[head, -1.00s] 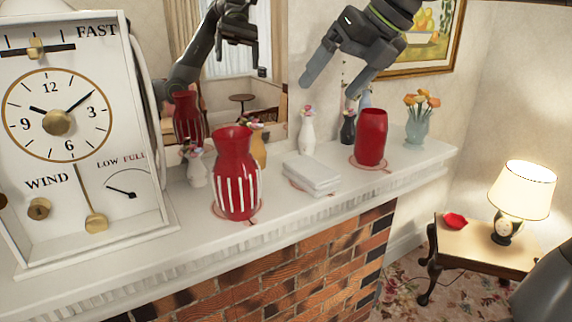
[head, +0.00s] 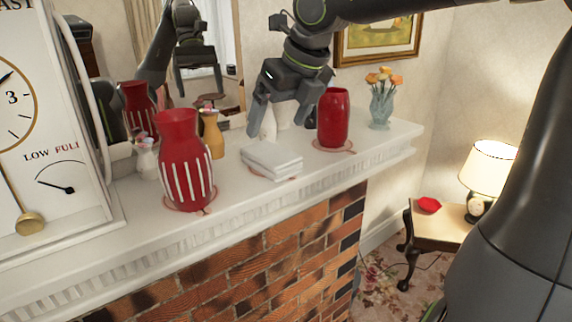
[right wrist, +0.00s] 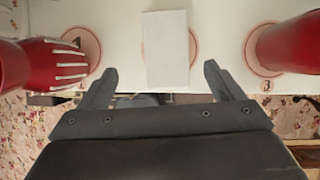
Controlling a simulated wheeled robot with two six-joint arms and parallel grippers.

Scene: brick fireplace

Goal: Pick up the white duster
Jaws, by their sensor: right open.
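The white duster (head: 272,160), a folded white block-like cloth, lies flat on the mantel on a red circle mark. It also shows in the right wrist view (right wrist: 167,50), at top centre beyond the fingertips. My right gripper (head: 279,122) is open and empty, above and just behind the duster in the head view. In the right wrist view its two fingers (right wrist: 160,70) are spread wider than the duster, one to each side of its near end, not touching it. My left gripper is not in view.
A red vase with white stripes (head: 185,160) stands left of the duster and a plain red vase (head: 333,118) right of it. Smaller vases stand behind, including a yellow one (head: 212,135). A clock (head: 50,150) is at far left. A mirror backs the mantel (head: 235,200).

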